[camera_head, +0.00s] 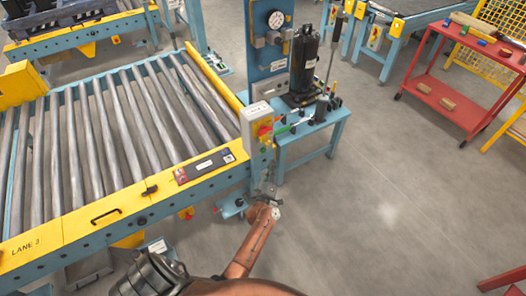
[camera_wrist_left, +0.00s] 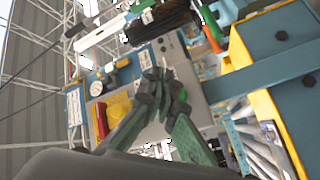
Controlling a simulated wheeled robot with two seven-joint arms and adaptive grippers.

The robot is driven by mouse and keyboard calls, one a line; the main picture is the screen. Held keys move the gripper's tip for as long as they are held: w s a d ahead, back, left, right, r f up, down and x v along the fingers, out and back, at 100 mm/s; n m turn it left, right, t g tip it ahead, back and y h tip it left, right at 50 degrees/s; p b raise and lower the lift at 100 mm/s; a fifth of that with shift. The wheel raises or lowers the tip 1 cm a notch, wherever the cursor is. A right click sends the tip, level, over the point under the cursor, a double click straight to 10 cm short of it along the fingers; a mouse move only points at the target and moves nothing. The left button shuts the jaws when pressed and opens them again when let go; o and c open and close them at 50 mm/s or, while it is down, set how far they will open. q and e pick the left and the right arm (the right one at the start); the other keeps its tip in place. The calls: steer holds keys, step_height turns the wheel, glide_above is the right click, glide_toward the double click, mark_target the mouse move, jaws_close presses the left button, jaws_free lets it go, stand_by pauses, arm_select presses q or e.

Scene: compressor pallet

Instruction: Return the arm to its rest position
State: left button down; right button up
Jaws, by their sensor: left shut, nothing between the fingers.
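My left arm (camera_head: 250,245), orange-brown, reaches up from the bottom edge in the head view. My left gripper (camera_head: 268,190) is at its far end, in front of the control box post and close to the conveyor's right front corner. In the left wrist view the gripper (camera_wrist_left: 160,82) has its dark green fingers together, with nothing between them. Whether the fingers touch anything behind them I cannot tell. My right gripper is not in view.
A roller conveyor (camera_head: 75,213) with a yellow and blue frame fills the left. A control box (camera_head: 257,118) stands at its corner. A blue bench (camera_head: 318,132) holds a black cylinder (camera_head: 304,62). A red cart (camera_head: 445,98) stands at the right. The floor (camera_head: 390,200) between is clear.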

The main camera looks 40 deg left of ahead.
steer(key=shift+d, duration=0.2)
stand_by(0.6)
